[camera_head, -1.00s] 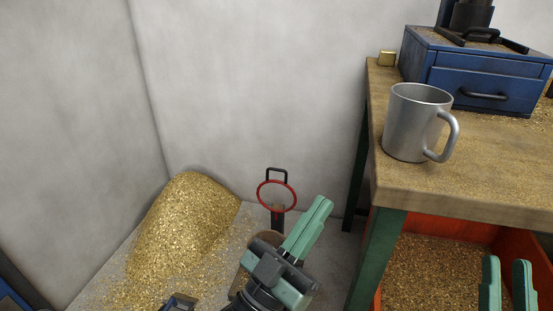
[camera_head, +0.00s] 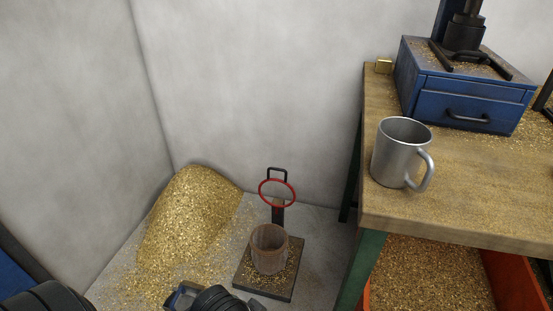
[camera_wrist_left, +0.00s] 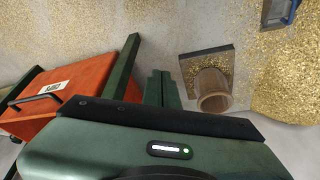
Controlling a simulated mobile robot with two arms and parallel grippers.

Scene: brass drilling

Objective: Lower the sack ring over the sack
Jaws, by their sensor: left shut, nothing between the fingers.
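The red sack ring (camera_head: 277,193), with a black handle above it, is at the upper part of a dark stand (camera_head: 263,284). The brownish sack (camera_head: 268,252) stands upright and open-topped on the stand's base. The ring is above and behind the sack, apart from it. The sack and the base also show in the left wrist view (camera_wrist_left: 211,90), where I cannot make out the ring. My left gripper (camera_wrist_left: 163,78) is shut and empty, to the left of the sack in that view. In the head view its fingers are out of frame. My right gripper is not in view.
A brass chip heap (camera_head: 190,220) lies against the wall left of the stand. A workbench (camera_head: 450,215) at right bears a metal mug (camera_head: 396,155) and a blue drawer unit (camera_head: 465,90). An orange bin (camera_head: 515,280) of chips is under it. The bench leg is near the stand.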

